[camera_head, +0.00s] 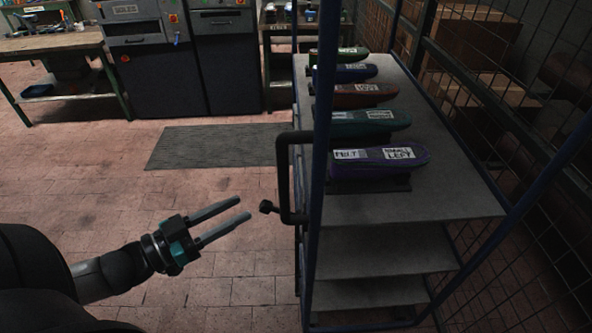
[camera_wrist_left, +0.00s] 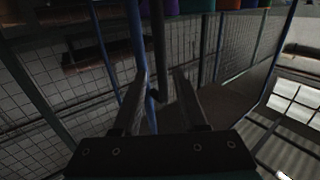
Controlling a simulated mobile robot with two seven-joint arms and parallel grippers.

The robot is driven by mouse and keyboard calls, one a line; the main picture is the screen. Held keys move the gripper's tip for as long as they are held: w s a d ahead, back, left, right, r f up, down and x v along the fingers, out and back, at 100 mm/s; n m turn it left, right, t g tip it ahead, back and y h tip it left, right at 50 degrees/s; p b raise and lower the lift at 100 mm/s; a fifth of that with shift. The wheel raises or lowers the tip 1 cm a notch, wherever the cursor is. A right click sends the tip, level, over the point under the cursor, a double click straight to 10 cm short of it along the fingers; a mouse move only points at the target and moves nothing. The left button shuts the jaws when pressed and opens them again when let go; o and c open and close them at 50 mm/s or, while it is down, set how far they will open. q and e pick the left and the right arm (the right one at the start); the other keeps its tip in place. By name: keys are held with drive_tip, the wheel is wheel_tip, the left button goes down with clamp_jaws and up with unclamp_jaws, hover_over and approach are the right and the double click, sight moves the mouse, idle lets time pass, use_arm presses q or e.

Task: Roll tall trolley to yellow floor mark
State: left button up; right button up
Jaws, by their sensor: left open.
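In the left wrist view the open fingers (camera_wrist_left: 160,85) point towards a blue post (camera_wrist_left: 137,45) and a dark bar (camera_wrist_left: 159,45). The yellow floor mark is not in view. My right gripper is not in view.
Several labelled shoe lasts (camera_head: 375,158) lie on the trolley's top shelf. A dark floor mat (camera_head: 215,145) lies left of the trolley. Grey machines (camera_head: 150,55) and a workbench (camera_head: 50,43) stand at the back. Cardboard boxes (camera_head: 470,40) sit behind mesh. Tiled floor at left is clear.

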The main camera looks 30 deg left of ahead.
use_arm(q)
drive_tip(key=b+x, duration=0.1)
drive_tip(key=x, duration=1.4)
drive_tip(key=shift+f, duration=0.15)
clamp_jaws()
idle(1.4)
